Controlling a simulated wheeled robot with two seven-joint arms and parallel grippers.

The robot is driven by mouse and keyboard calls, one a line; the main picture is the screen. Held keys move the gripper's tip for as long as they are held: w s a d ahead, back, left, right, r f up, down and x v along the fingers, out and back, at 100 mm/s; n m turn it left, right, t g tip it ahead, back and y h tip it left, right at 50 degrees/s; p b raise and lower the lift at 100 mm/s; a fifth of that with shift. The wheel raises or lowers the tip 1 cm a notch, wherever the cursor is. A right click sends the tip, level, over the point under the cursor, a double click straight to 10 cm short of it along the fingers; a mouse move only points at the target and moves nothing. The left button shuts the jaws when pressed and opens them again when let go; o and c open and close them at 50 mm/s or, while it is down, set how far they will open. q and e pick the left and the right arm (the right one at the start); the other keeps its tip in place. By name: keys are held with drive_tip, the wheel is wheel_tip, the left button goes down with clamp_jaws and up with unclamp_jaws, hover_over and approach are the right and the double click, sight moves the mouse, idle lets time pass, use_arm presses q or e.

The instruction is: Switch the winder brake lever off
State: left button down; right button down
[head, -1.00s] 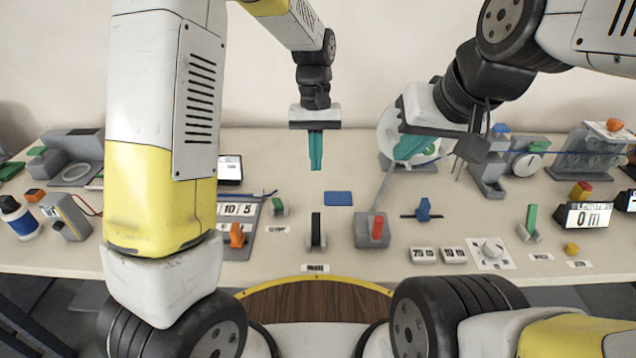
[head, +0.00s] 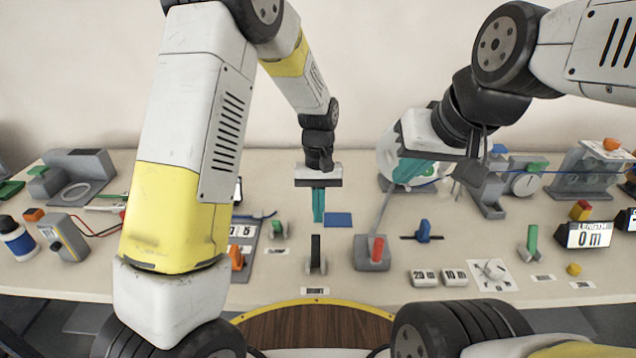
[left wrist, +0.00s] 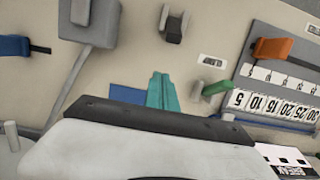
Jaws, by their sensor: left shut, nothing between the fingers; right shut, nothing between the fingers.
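A black upright lever (head: 316,250) stands in a grey bracket at the front middle of the table, with a small label before it that I cannot read clearly. It also shows in the left wrist view (left wrist: 173,28). I cannot tell from the labels which lever is the winder brake. My left gripper (head: 318,220) points down, shut and empty, just behind the black lever and apart from it. Its teal fingers show in the left wrist view (left wrist: 162,90). My right gripper (head: 405,174) is shut and empty, further right and back, in front of a white round part.
Another green lever (head: 532,238) stands right, beside a length display (head: 588,235).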

sight(316, 251)
use_arm(q)
drive_tip(key=shift+s+f, duration=0.2)
drive_tip(key=shift+f, duration=0.85)
drive_tip(key=shift+s+a+r, duration=0.1)
drive_tip(key=shift+s+r, duration=0.4)
drive_tip(key=shift+s, duration=0.35)
drive_tip(key=shift+s+r, duration=0.45)
drive_tip(key=shift+s, duration=0.4)
